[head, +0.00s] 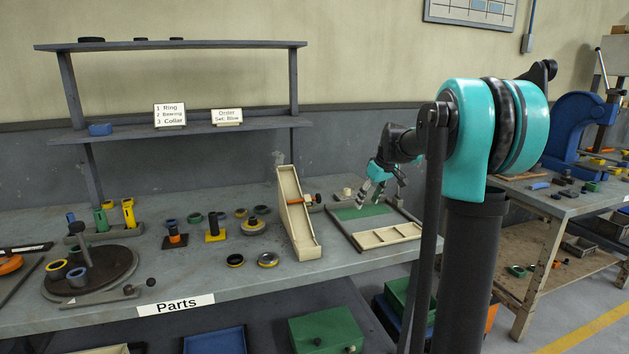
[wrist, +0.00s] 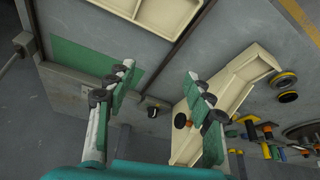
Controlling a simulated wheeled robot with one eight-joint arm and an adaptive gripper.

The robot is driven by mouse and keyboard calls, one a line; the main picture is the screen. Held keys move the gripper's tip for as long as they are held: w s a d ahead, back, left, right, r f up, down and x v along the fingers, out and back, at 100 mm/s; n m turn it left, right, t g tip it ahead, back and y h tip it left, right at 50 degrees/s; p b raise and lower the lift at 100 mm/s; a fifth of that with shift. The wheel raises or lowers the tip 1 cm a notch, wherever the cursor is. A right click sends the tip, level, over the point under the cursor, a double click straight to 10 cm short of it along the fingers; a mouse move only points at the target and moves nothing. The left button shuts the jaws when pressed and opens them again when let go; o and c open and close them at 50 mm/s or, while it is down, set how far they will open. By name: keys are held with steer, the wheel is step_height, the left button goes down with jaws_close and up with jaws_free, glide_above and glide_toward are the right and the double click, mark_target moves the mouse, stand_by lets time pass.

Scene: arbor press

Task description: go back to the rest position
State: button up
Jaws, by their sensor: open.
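My gripper (head: 381,186) is raised over the tray with the green pad, near the right end of the parts table. In the wrist view my gripper (wrist: 160,76) has its two fingers spread well apart with nothing between them. The fingers point down toward the table and a cream chute. The arm rises in front of the table's right part and hides some of it and the floor behind.
Below my gripper is the tray (head: 345,230) with a green pad (head: 361,211) and a cream divided box (head: 387,236). Left of it stands the cream sloped chute (head: 298,215). Rings and posts fill the table's left. A blue press (head: 573,130) stands on the right bench.

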steer(key=s+f+m, duration=0.2)
steer(key=s+f, duration=0.4)
steer(key=s, duration=0.6)
steer(key=s+f+m+h, duration=0.1)
steer(key=s+f+m, duration=0.1)
steer(key=s+f, duration=0.5)
steer(key=s+d+f+m+h, duration=0.1)
steer(key=s+f, duration=0.6)
steer(key=s, duration=1)
steer(key=shift+f+m+t, duration=0.2)
steer(key=shift+m+t, duration=0.1)
steer(key=shift+m, duration=0.6)
steer(key=shift+s, duration=0.1)
